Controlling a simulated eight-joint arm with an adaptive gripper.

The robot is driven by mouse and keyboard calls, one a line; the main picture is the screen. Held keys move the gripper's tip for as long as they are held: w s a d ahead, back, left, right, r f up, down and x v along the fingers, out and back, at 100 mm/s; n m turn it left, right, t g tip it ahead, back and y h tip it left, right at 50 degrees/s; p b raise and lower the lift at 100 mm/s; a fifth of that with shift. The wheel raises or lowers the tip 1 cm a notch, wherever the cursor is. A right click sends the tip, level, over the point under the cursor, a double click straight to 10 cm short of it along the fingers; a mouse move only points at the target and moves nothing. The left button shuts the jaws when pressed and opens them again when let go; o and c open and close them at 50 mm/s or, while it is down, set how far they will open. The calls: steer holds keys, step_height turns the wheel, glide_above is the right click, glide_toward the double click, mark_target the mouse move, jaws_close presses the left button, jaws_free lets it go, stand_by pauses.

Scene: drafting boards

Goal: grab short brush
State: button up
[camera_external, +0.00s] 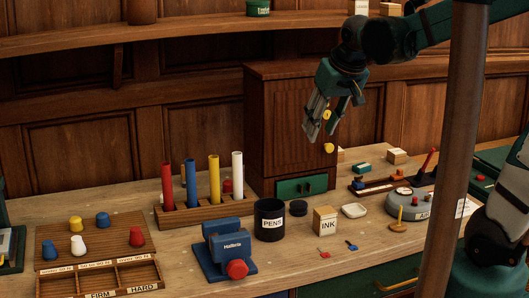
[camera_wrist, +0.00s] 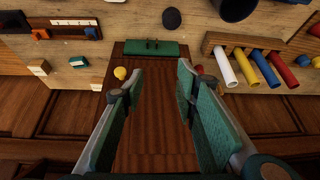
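My gripper (camera_external: 323,130) hangs in the air in front of the tall wooden cabinet (camera_external: 285,125), well above the desk. It is open and empty, with a clear gap between its green-padded fingers in the wrist view (camera_wrist: 161,72). No thing is plainly recognisable as the short brush. A small red-headed item (camera_external: 324,254) and a small blue-headed item (camera_external: 351,246) lie flat near the desk's front edge. They are too small to tell whether either is a brush. The black PENS cup (camera_external: 270,222) stands upright to their left; its inside is dark and shows no brush.
A rack (camera_external: 200,213) of coloured tubes stands left of the cabinet. A blue device (camera_external: 229,250), an INK box (camera_external: 325,221) and a white dish (camera_external: 354,210) are near the PENS cup. A grey round base (camera_external: 410,204) is at right. A post (camera_external: 456,150) blocks part of the view.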

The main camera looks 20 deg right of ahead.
steer(key=w+a+r+p, duration=0.1)
steer(key=w+a+p, duration=0.4)
steer(key=a, duration=0.4)
steer(key=g+p, duration=0.1)
steer(key=p, duration=0.2)
glide_above(184, 176)
steer(key=s, duration=0.2)
step_height(184, 176, down, 15)
steer(key=shift+d+n, duration=0.3)
steer(key=shift+f, duration=0.1)
steer(key=shift+x, duration=1.15)
steer(key=shift+f, duration=0.1)
steer(key=shift+x, duration=2.55)
